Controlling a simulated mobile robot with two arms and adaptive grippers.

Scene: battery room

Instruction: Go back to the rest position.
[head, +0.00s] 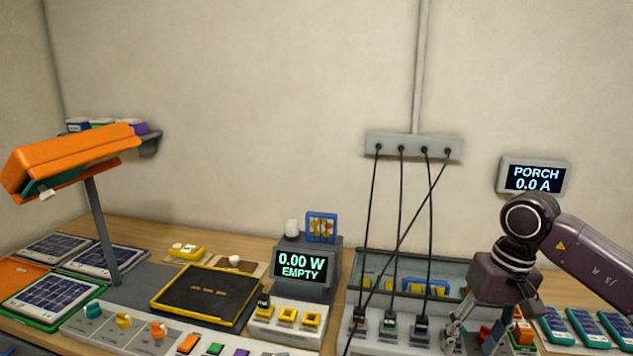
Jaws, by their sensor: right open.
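My right gripper (474,336) is at the lower right, pointing down over the front of the bench, with its arm coming in from the right edge. It is open, and I see nothing held in it. Small red, blue and orange parts (522,333) show close beside and behind its fingers; I cannot tell whether it touches any. My left gripper is out of view.
Black cables hang from a grey wall box (414,145) close left of my right gripper. A meter (301,265) reads "0.00 W EMPTY"; a wall display (534,178) reads "PORCH 0.0 A". An orange lamp-like head (70,160) stands left. Solar panels (52,299) lie on the bench.

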